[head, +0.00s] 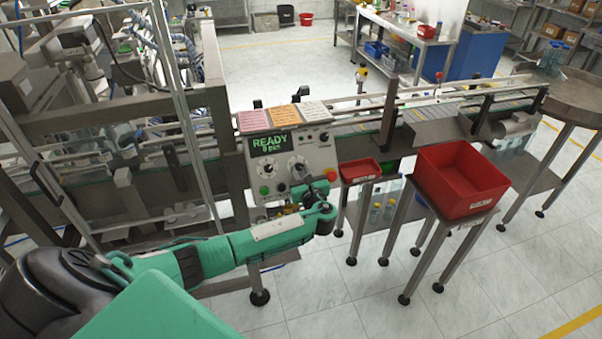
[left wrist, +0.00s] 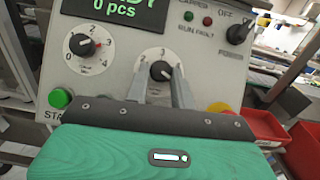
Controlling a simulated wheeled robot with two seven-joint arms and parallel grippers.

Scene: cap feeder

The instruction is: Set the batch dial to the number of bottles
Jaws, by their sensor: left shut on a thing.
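The control panel (head: 315,150) has a display (head: 270,143) reading "READY" and "0 pcs". Two numbered dials with black knobs sit below it. The left dial (left wrist: 86,46) is free. My left gripper (left wrist: 161,78) is shut on the black knob of the middle dial (left wrist: 160,70), with one finger on each side. A "3" shows above that knob; its other marks and its pointer are largely hidden by the fingers. In the head view my left gripper (head: 303,178) covers the panel's lower part. Several bottles (head: 385,210) stand on a shelf under the conveyor. My right gripper is out of view.
A green button (left wrist: 60,97) and a yellow-and-red button (left wrist: 222,108) flank the gripped dial. A black selector (left wrist: 239,32) is at upper right. A small red tray (head: 359,170) and a large red bin (head: 461,177) stand right of the panel. Colored cards (head: 288,117) lie on top.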

